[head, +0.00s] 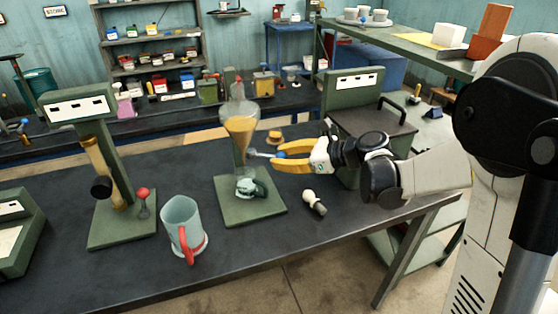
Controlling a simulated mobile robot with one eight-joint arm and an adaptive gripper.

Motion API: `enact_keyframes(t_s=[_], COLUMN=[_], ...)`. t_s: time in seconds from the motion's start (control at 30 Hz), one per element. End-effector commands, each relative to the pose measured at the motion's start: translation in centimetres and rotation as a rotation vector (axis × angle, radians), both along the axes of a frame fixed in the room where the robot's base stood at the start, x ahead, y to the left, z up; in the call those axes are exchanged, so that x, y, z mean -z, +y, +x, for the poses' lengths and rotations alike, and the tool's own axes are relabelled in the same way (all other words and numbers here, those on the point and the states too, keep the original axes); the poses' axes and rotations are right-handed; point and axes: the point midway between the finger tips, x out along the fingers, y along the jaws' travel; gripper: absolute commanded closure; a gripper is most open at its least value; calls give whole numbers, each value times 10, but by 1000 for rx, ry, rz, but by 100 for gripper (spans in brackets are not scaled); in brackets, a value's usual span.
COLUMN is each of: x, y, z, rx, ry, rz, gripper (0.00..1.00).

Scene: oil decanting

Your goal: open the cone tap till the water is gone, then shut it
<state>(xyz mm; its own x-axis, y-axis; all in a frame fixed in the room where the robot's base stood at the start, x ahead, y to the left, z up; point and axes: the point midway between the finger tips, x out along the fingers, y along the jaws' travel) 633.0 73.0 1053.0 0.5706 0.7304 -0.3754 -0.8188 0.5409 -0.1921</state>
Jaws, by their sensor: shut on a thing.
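A glass cone (240,128) stands upright on a green stand (238,211) at mid-table, with amber liquid inside. I cannot make out a separate water layer in it. The tap (258,154) sticks out to the right below the cone, with a blue end. My gripper (277,157) has yellow fingers and comes in from the right, shut on the tap's blue end. A small clear vessel (246,187) with a dark teal handle stands on the stand's base under the cone. Whether liquid runs from the spout is too small to tell.
A clear jug (181,222) with a red handle stands front left of the stand. A pale-and-dark knobbed object (315,203) lies to the right. A green press-like stand (120,220) is at left, and a green box (374,130) is behind my gripper. The table's front middle is clear.

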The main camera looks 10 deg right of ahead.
Motion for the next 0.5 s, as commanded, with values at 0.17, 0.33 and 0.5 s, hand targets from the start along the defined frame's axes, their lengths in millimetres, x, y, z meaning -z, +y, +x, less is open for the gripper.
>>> enact_keyframes(t_s=[0.17, 0.33, 0.5], x=[-1, -1, -1], y=[-6, -7, -6], z=[15, 27, 35], rx=[-158, -303, -342], ry=[-1, -1, 0], rz=[2, 0, 0], gripper=[100, 100, 100])
